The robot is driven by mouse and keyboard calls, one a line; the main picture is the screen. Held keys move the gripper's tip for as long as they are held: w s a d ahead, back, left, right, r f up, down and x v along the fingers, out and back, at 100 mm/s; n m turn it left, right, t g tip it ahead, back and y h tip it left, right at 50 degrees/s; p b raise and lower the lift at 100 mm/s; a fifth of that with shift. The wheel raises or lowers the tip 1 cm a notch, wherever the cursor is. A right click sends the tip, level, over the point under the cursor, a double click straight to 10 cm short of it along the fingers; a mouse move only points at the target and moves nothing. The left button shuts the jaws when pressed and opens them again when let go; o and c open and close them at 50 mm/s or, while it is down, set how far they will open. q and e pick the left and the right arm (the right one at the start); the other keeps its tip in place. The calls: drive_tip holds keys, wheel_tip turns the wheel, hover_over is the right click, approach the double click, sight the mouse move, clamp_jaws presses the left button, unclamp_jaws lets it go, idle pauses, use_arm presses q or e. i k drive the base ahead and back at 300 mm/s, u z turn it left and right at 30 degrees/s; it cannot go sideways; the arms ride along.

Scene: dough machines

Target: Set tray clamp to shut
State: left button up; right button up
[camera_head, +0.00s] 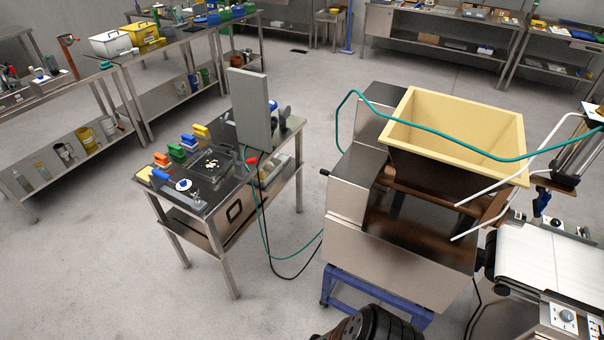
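I cannot single out the tray clamp with certainty. A small steel table (222,238) left of centre carries a dark shallow tray (224,172) with pale pieces in it. A small red-handled part (281,161) sits right of the tray; it is too small to tell whether it is a clamp, open or shut. A white round dial-like part (184,185) is at the table's front left. Neither gripper's fingers show. A dark ribbed part (375,326) at the bottom edge looks like mine, but I cannot tell which arm.
A steel machine with a yellow hopper (455,115) stands right of the table, with green and black hoses hanging between them. A grey upright panel (250,108) stands on the table. A white conveyor (550,262) is at right. Floor at lower left is clear.

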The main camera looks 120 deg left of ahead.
sight(254, 160)
drive_tip(key=i, duration=0.95)
drive_tip(key=u, duration=4.75)
drive_tip(key=i, duration=0.65)
drive_tip(key=u, duration=0.05)
